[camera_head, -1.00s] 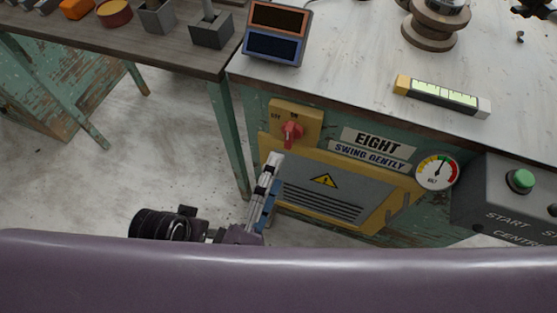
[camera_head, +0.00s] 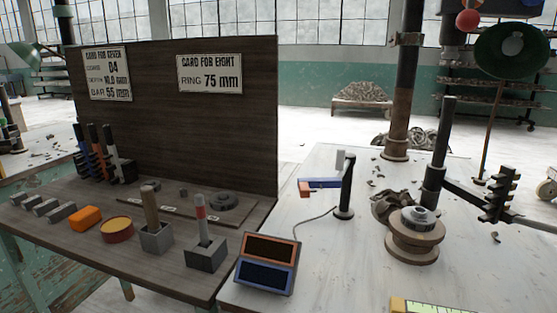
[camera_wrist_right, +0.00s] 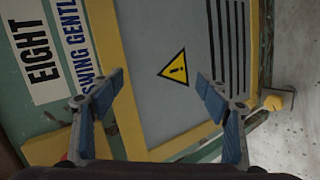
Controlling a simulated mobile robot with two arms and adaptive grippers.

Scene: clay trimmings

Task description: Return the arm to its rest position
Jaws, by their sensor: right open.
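My right gripper (camera_wrist_right: 160,85) shows only in the right wrist view. Its two blue-padded fingers are spread apart with nothing between them. Beyond them is the machine's grey front panel (camera_wrist_right: 155,40) with a yellow frame and a warning triangle (camera_wrist_right: 174,68). The sign reading EIGHT (camera_wrist_right: 33,60) is at the left. A bit of red shows at the lower left, mostly hidden by a finger. Neither gripper shows in the head view now, and my left gripper is in no current view.
In the head view, a dark wooden bench (camera_head: 180,280) at left holds blocks, pots and an upright card board (camera_head: 200,110). The pale worktop (camera_head: 330,270) at right holds a two-window display box (camera_head: 267,263), a spool-like stand (camera_head: 415,235) and a dark post (camera_head: 438,150).

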